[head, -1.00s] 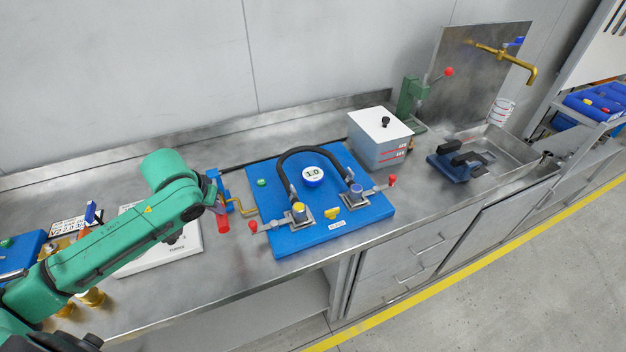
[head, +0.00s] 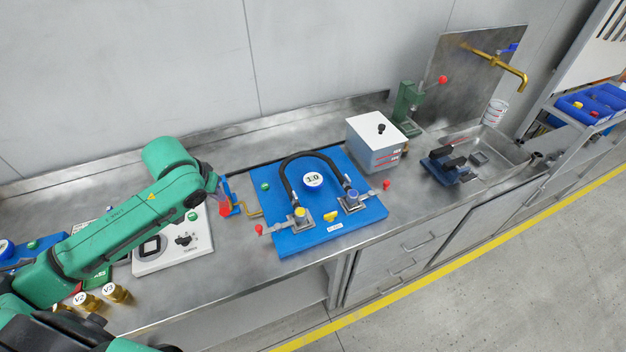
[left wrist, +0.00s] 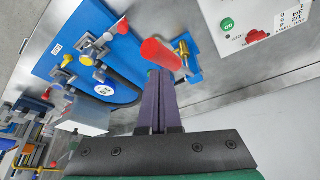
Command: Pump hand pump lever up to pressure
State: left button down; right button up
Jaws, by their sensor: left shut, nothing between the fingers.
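The hand pump is a small blue body (head: 229,190) with a brass pipe, standing left of the blue board; it also shows in the left wrist view (left wrist: 191,66). Its lever has a red handle (left wrist: 160,54), partly visible in the head view (head: 224,207). My left gripper (left wrist: 158,78) is shut and empty, its purple fingers just at the red handle; I cannot tell whether they touch it. In the head view my left gripper (head: 213,183) is mostly hidden behind its wrist. A round gauge (head: 313,180) sits on the blue board (head: 290,240). My right gripper is not in view.
Two red-knobbed valves and a black hose are on the board. A white control box (head: 155,262) lies left of the pump under my arm. A white-lidded box (head: 375,145), green press (head: 407,100) and sink (head: 500,150) stand to the right. Bare bench lies in front.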

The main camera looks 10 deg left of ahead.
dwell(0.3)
pick_arm(q)
notch_tip(320, 180, up, 5)
dwell(0.4)
